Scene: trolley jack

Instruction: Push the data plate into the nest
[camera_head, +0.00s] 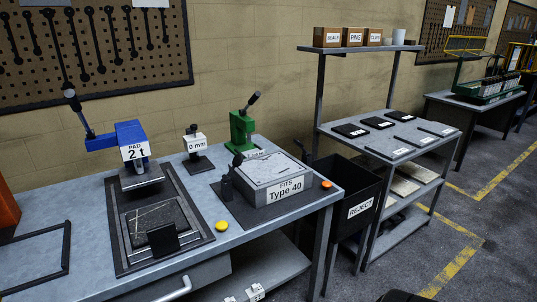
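I cannot pick out the data plate for certain. A block labelled "FITS Type 40" (275,178) stands on a dark mat (236,207) at the bench's right end, with a pale, streaked top. A nest cannot be told apart on it at this size. A green hand press (241,128) stands behind it, and a small dark upright fitting (228,187) is at its left. A blue press marked "PAD 2 t" (130,140) stands over a dark framed bed with a streaked slab (142,217) and a black piece (163,240).
A black REJECT bin (361,209) stands right of the bench. Beyond it, a shelf trolley (441,147) carries several dark flat pieces. A yellow button (222,226), an orange button (326,184) and a "0 mm" gauge (196,143) are on the bench. Floor at right is open.

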